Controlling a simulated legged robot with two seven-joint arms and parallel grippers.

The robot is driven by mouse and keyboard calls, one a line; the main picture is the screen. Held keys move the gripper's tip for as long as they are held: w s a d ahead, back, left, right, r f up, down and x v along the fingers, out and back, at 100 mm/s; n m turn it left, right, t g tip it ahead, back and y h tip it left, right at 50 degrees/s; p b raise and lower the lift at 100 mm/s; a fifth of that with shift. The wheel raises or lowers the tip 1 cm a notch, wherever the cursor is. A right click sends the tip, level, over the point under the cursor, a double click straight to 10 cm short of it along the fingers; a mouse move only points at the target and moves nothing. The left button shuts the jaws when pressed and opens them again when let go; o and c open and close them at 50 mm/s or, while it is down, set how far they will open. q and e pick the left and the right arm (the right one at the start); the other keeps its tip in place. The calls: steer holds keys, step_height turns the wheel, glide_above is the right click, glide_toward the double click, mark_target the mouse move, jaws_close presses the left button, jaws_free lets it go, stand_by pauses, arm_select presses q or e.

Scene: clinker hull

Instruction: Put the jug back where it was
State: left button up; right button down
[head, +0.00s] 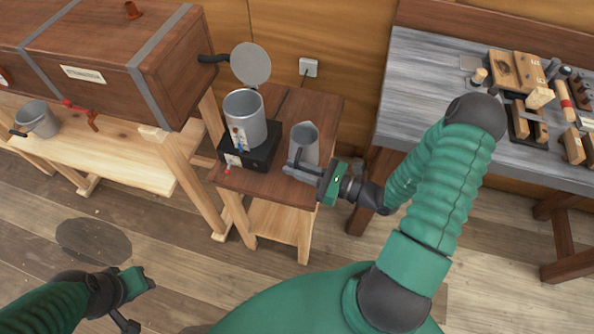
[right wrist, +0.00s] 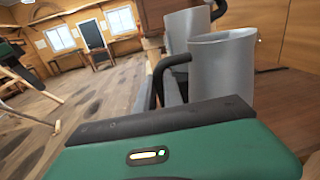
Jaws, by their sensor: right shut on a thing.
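A grey metal jug (head: 304,141) with a dark handle is at the right side of the small wooden table (head: 262,186). My right gripper (head: 303,168) is shut on its handle, from the front right. The jug is upright; I cannot tell whether its base touches the table. In the right wrist view the jug (right wrist: 223,72) stands beyond the gripper, its handle at its left. Another grey jug (head: 37,119) with a black handle is on the pale bench at the left. My left gripper (head: 135,288) is low at the left, over the floor, away from everything; its jaws are unclear.
A grey pot (head: 245,116) stands on a black heater (head: 262,157) beside the held jug, its round lid (head: 250,63) raised. A long wooden steam box (head: 110,60) is at the left. A grey workbench (head: 425,90) with tools is at the right. The floor in front is clear.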

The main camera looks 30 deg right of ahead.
steer(key=shift+w+d+f, duration=0.1)
steer(key=shift+w+d, duration=0.25)
steer(key=f, duration=0.2)
steer(key=f+b, duration=0.1)
steer(key=shift+w+a+f, duration=0.15)
steer(key=shift+w+a, duration=0.15)
steer(key=shift+d, duration=0.3)
steer(key=c, duration=1.8)
jaws_free()
steer(key=shift+d+f, duration=0.1)
steer(key=shift+d, duration=0.05)
steer(key=o, duration=0.3)
steer(key=shift+a, duration=0.3)
